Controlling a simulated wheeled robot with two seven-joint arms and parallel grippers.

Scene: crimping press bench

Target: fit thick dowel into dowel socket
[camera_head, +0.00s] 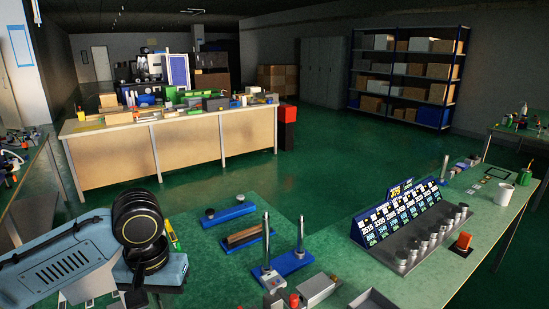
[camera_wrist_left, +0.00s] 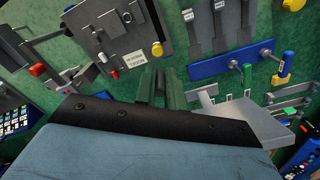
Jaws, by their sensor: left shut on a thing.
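My left gripper (camera_wrist_left: 162,84) shows in the left wrist view as two dark greenish fingers past the black edge of my wrist. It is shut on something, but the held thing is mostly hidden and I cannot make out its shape. In the head view my left arm fills the lower left and its fingers cannot be made out. A blue base with two upright metal posts (camera_head: 300,237) stands on the green bench in the head view. I cannot tell for sure which parts are the thick dowel and the dowel socket. My right gripper is not in view.
Bare bench shows between the posts and the rack.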

